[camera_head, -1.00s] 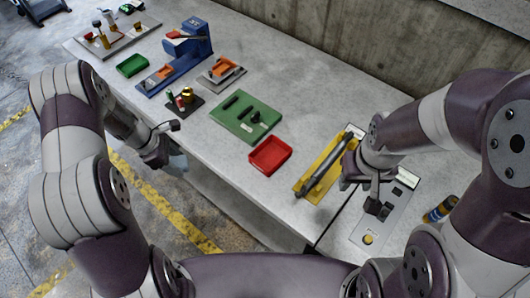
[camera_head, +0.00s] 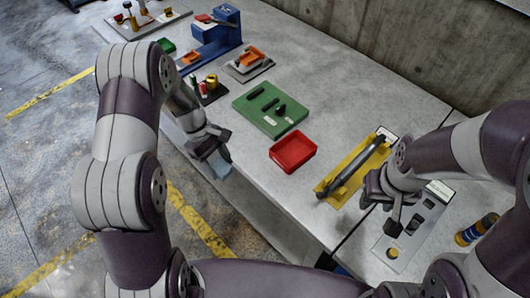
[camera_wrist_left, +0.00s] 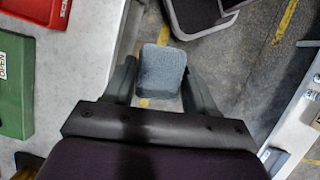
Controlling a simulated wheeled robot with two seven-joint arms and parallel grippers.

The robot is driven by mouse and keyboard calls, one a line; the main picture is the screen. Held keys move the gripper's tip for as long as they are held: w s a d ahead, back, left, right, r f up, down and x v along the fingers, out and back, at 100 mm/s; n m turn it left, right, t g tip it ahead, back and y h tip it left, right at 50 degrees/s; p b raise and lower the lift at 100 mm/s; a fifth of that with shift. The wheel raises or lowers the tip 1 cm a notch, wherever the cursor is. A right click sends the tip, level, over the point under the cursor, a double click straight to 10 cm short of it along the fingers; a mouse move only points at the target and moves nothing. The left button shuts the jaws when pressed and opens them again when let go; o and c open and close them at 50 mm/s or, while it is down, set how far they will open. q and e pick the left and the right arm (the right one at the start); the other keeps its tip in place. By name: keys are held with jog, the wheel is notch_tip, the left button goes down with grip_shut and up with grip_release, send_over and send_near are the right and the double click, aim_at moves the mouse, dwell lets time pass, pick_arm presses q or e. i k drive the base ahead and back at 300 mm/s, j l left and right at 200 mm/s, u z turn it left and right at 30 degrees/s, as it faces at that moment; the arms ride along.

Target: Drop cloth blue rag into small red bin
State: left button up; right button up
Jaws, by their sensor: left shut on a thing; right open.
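The small red bin (camera_head: 293,153) sits on the grey table near its front edge, to the right of the green board. Part of it also shows in the left wrist view (camera_wrist_left: 45,10) at the top left. My left gripper (camera_head: 216,158) is shut on the blue rag (camera_head: 220,167), to the left of the bin and just off the table's front edge. In the left wrist view the rag (camera_wrist_left: 161,72) is a grey-blue block between the fingers, with floor beyond it. My right gripper (camera_head: 384,214) is open over the grey panel at the right.
A green board (camera_head: 270,110) with dark parts lies left of the bin. A yellow tray (camera_head: 356,170) with a dark cylinder lies to its right. A blue machine (camera_head: 217,35) stands further back. The table behind the bin is clear up to the concrete wall.

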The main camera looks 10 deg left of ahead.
aim_at(289, 153)
jog(key=i+j+z, duration=0.1)
jog(key=j+z, duration=0.9)
jog(key=z, duration=0.7)
